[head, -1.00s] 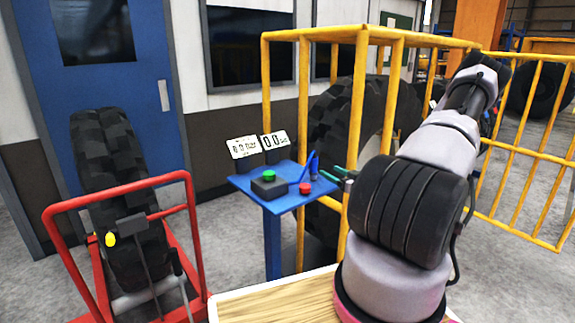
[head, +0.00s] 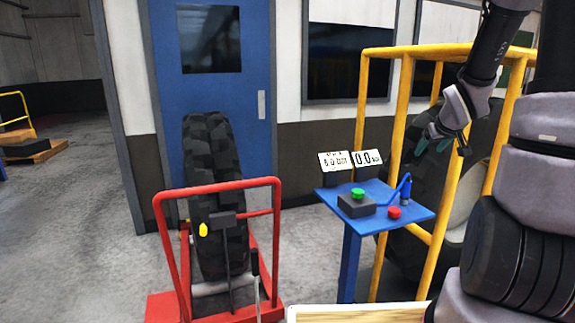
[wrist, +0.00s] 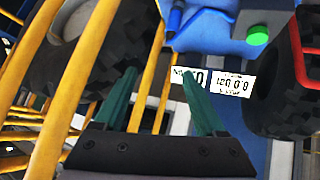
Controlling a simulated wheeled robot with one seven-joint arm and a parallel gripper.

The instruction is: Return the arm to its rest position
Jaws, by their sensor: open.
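My arm stands at the right of the head view, bent at the elbow with its forearm hanging down. My gripper (head: 438,142) is in front of the yellow cage, above and to the right of the blue stand. In the wrist view my gripper (wrist: 160,105) shows two green fingers spread apart with nothing between them. The fingers touch nothing that I can see.
A blue stand (head: 333,197) holds a green button (head: 357,192), a red button (head: 394,212) and two displays (head: 350,160). The yellow cage (head: 402,110) encloses a large tyre (head: 425,180). A red frame (head: 168,240) holds another tyre (head: 215,150).

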